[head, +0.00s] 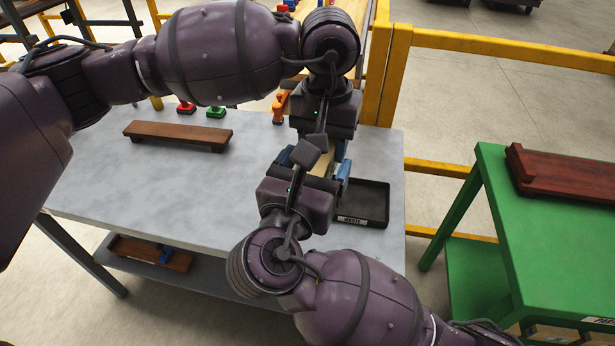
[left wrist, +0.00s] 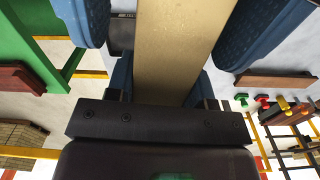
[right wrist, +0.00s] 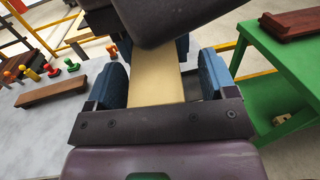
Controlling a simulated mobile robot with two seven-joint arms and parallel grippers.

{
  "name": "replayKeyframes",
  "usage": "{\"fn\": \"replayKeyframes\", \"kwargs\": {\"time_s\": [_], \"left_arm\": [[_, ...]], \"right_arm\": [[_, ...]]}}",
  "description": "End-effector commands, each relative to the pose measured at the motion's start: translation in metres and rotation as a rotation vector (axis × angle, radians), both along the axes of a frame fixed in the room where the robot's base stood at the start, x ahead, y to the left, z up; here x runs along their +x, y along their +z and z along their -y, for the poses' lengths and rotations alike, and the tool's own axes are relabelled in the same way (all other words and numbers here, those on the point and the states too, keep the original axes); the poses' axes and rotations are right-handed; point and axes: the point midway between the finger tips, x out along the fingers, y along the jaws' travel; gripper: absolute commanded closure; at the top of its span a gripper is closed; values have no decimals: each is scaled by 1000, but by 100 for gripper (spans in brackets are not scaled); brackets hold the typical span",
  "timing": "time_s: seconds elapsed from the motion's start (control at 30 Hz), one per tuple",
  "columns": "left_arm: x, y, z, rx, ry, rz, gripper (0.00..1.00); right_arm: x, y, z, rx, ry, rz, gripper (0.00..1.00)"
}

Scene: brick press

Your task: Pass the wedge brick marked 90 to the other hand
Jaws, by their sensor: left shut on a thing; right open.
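The wedge brick, a plain tan block (head: 325,172), is mostly hidden between my two grippers in the head view. It shows larger in the left wrist view (left wrist: 180,50) and the right wrist view (right wrist: 155,88). No 90 mark is visible. My left gripper (head: 328,146) is shut on the brick, coming from the far side. My right gripper (head: 316,178) faces it from the near side. In the right wrist view its blue fingers (right wrist: 163,80) are open on either side of the brick, with gaps beside it.
A black tray (head: 376,222) with a label sits right of the grippers on the grey table (head: 120,185). A brown wooden bar (head: 178,135) and red, green and orange stamp-like pieces lie further left and back. A green table (head: 540,235) with a dark red bar (head: 565,180) stands right.

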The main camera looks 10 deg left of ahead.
Motion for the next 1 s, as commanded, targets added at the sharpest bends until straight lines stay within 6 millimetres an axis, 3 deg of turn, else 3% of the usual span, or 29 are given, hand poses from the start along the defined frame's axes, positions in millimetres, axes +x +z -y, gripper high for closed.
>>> {"fn": "replayKeyframes", "kwargs": {"time_s": [0.33,0.67,0.73,0.77,0.93,1.0], "left_arm": [[0,1,0,-1,0,1,73],[0,1,0,1,1,2,73],[1,1,-1,2,2,2,73],[1,1,-1,2,2,2,48],[1,1,-1,2,2,2,22],[1,1,-1,1,2,1,22]], "right_arm": [[4,0,1,1,0,1,22],[4,0,1,0,-2,0,71],[4,0,2,1,-3,0,72],[4,1,2,1,-3,2,72],[4,1,2,1,-3,2,73],[4,1,2,1,-2,2,73]]}}
